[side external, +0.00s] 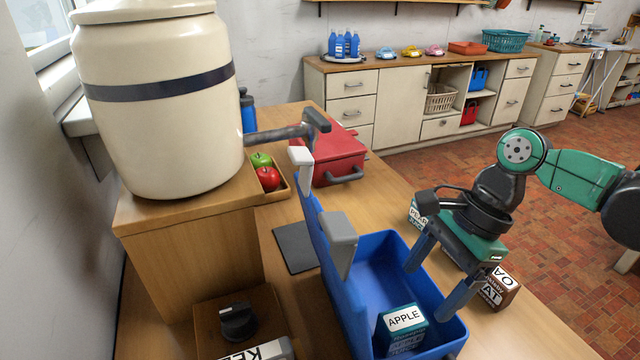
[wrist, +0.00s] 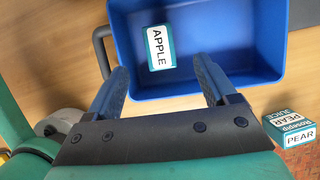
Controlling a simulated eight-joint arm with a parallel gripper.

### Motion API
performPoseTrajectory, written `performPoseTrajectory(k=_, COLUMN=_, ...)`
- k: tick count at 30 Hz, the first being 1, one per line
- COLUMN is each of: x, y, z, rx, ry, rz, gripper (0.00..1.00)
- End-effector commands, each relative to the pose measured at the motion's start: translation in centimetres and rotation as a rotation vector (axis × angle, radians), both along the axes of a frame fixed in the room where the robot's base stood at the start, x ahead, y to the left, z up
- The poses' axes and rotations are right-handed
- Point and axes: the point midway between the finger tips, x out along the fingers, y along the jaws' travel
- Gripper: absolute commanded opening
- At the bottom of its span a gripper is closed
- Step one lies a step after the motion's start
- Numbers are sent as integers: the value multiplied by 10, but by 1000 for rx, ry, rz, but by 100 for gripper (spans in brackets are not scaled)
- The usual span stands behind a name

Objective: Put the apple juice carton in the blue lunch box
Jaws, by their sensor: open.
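The apple juice carton (side external: 402,328), teal with a white APPLE label, is inside the blue lunch box (side external: 372,243), near its front end. The box stands open on the counter, with its lid (side external: 318,235) raised on the left side and grey latches on the lid. In the wrist view the carton (wrist: 160,48) lies within the box (wrist: 235,35), by one wall. My gripper (side external: 425,292) is open and empty over the right side of the box. In the wrist view its fingertips (wrist: 162,68) are apart, with the carton ahead of them and not between them.
A red lunch box (side external: 335,160) is behind, beside apples in a wooden tray (side external: 284,188). A large cream crock (side external: 155,120) and a tap (side external: 280,134) rise at left.

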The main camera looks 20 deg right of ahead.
Motion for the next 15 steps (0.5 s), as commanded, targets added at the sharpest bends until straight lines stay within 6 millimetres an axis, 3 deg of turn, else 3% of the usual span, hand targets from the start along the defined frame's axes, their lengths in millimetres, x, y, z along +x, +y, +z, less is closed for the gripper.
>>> performPoseTrajectory(k=6, x=-1, y=-12, z=29, rx=0, ry=0, rz=-1, gripper=78)
performPoseTrajectory(k=15, x=-2, y=-21, z=44, rx=-11, ry=-34, rz=37, gripper=78)
